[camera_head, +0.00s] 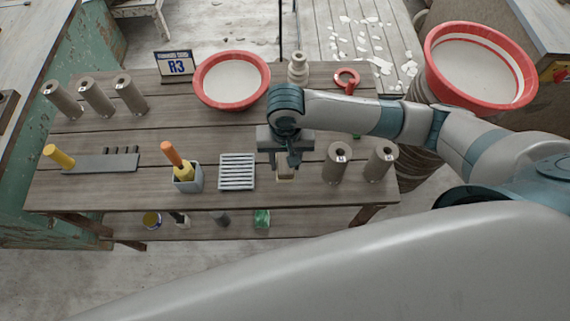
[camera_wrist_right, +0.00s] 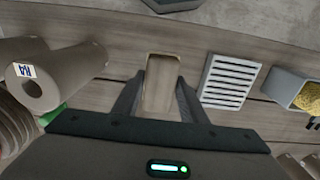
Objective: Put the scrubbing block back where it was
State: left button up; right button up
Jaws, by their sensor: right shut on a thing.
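My right gripper (camera_head: 287,160) is shut on the scrubbing block (camera_head: 286,175), a small beige block, over the front of the wooden table. In the right wrist view the block (camera_wrist_right: 160,85) sits between the two dark fingers (camera_wrist_right: 160,100). I cannot tell whether the block touches the table. A pale slatted rack (camera_head: 237,171) lies just left of the gripper, and it also shows in the wrist view (camera_wrist_right: 232,80). My left gripper is not in view.
Clay-coloured cylinders (camera_head: 337,162) stand right of the gripper; others stand at the table's back left. A grey holder (camera_head: 188,181) with an orange-handled tool stands left of the rack. A red-rimmed basin (camera_head: 232,105) and a pale turned piece (camera_head: 298,68) are behind.

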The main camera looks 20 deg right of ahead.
aim_at(285, 167)
jog(key=shift+w+f, duration=0.15)
jog(key=shift+w, duration=0.15)
jog(key=shift+f+p, duration=0.5)
jog(key=shift+f, duration=1.5)
jog(key=shift+f, duration=0.1)
jog(key=o, duration=1.1)
